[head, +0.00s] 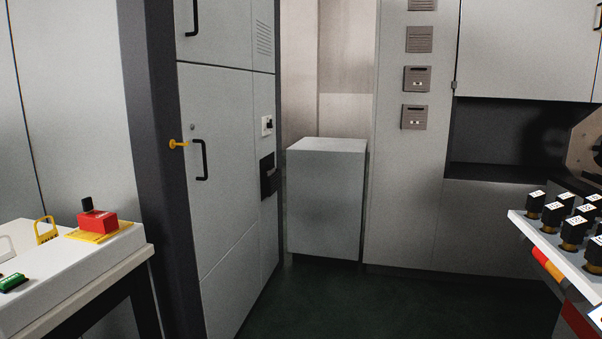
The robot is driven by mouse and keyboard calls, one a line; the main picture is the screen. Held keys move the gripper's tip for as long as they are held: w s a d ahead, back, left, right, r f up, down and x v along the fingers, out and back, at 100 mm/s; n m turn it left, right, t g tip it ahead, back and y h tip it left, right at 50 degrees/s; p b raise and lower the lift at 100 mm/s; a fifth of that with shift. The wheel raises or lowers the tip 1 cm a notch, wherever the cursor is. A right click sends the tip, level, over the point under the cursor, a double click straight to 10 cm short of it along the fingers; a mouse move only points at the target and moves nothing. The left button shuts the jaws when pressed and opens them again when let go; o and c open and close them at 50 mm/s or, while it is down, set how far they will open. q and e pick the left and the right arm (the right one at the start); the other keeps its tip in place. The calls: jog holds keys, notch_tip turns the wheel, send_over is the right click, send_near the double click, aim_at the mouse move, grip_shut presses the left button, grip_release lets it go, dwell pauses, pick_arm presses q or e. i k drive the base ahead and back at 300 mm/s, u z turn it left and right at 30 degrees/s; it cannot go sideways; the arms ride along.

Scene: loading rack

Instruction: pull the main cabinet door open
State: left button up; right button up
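A tall grey cabinet (218,245) stands left of centre. Its middle door (226,120) has a vertical black handle (203,160) near its left edge and looks closed. A yellow key-like piece (178,143) sticks out beside the handle, with a small round lock above it. An upper door (222,30) on the same cabinet has its own black handle (194,16) and also looks closed. Which door is the main one is not marked. Neither of my grippers shows in the head view.
A white-topped table (115,262) with a red switch block (98,221) and yellow clips stands at the left. A grey box-shaped cabinet (326,205) stands behind. A tray of black-capped items (540,240) juts in at the right. Dark green floor (400,305) is clear between.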

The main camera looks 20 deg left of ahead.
aim_at(216, 104)
jog(key=u, duration=0.35)
jog(key=i, duration=2.3)
jog(key=u, duration=1.05)
